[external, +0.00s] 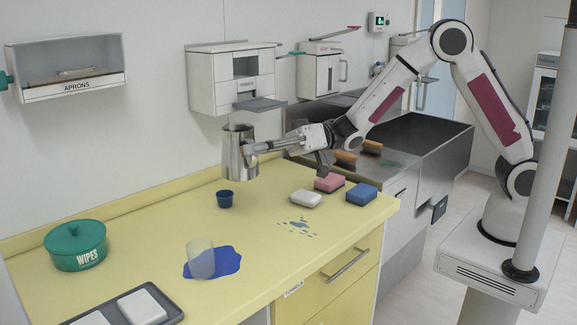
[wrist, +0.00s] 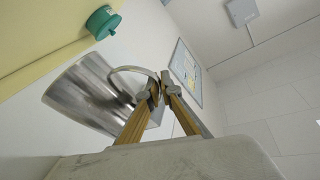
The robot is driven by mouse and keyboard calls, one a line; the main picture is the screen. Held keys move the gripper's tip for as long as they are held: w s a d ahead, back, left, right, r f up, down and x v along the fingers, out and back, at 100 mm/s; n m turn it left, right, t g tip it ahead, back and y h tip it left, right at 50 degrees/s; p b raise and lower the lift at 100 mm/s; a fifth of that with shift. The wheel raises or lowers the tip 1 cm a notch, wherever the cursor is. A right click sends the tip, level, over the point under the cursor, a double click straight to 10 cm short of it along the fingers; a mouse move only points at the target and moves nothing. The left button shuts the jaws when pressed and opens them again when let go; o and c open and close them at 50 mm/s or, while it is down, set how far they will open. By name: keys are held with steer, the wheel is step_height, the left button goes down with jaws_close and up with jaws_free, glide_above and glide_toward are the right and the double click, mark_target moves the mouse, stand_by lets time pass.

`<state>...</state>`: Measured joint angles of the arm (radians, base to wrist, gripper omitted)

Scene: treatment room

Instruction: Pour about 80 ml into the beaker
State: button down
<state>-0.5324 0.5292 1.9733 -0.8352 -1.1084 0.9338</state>
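My gripper (wrist: 160,92) is shut on the handle of a metal jug (external: 236,153). It holds the jug raised above the yellow counter, roughly upright in the external view. The jug also shows in the wrist view (wrist: 82,98), its handle running between my fingertips. Its contents are hidden. The beaker (external: 201,259), a clear, pale, open cup, stands upright on a flat blue patch (external: 229,262) near the counter's front. The jug is behind the beaker and to its right, well apart from it. I cannot see any liquid in the beaker.
A small dark blue cup (external: 225,198) stands below the jug. A green wipes tub (external: 66,247) is at left, a grey tray (external: 172,308) at front left. White, pink and blue blocks (external: 361,194) lie at right, near wet spots (external: 298,224). Wall dispensers (external: 232,80) hang behind.

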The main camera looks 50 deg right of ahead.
steer(key=shift+a+r+m+t+h, duration=0.9)
steer(key=shift+a+r+m+t, duration=0.4)
steer(key=shift+a, duration=3.6)
steer(key=shift+a+r+m+t+h, duration=0.95)
steer(key=shift+a+r+t, duration=0.65)
steer(key=shift+a, duration=3.3)
steer(key=s+a+f+m+t+h, duration=0.1)
steer(key=s+a+f, duration=0.2)
steer(key=s+a, duration=0.45)
steer(key=s+a+f+t, duration=0.1)
steer(key=s+a+f, duration=0.2)
steer(key=s+a, duration=0.45)
step_height(320, 180, down, 11)
steer(key=s+d, duration=0.1)
steer(key=shift+s+d+r, duration=0.15)
steer(key=shift+s+d, duration=0.1)
steer(key=shift+d, duration=0.15)
